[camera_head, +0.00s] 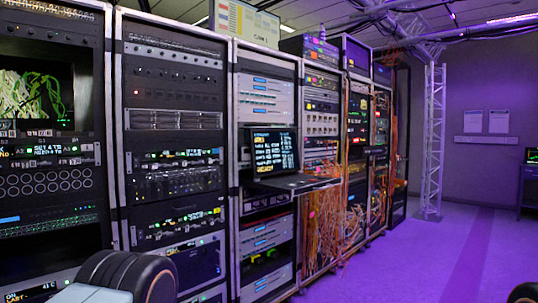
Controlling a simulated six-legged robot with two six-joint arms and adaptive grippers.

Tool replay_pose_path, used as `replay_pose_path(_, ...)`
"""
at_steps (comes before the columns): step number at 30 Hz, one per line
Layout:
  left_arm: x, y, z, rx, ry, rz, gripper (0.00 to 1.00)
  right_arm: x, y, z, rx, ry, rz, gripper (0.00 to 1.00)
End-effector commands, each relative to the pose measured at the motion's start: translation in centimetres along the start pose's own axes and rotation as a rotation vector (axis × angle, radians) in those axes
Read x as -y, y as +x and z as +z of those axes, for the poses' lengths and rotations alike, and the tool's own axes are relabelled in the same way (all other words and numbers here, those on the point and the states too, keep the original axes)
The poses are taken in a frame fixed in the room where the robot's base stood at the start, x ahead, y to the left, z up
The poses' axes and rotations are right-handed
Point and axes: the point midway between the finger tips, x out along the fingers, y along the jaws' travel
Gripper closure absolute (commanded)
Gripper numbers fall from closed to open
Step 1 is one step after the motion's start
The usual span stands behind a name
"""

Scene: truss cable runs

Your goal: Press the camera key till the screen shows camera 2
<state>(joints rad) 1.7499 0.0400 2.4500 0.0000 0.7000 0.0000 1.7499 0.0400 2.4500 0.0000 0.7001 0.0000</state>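A small lit screen (273,152) with lines of light text stands on a pull-out shelf in the middle rack; its text is too small to read. A dark keyboard tray (297,182) juts out below it toward the right. I cannot make out a camera key. A pale panel (245,23) on top of the racks has coloured rows and a lower line that seems to read "CAM 1". Neither gripper's fingers show in view.
Tall equipment racks (172,150) line the left side. Orange cables (325,225) hang from the racks beyond the tray. A white truss column (433,140) stands farther back. The purple-lit floor (425,260) at the right is clear. A desk (527,185) stands at the right edge.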

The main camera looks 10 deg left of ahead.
Motion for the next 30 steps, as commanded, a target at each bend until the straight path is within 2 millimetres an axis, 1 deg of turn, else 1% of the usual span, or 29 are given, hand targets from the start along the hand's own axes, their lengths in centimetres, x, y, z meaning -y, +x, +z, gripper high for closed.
replay_pose_path(19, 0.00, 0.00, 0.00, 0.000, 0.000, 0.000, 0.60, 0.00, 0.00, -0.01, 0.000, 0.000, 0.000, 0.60)
replay_pose_path(30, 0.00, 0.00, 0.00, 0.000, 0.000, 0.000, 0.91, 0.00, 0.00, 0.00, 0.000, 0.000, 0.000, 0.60)
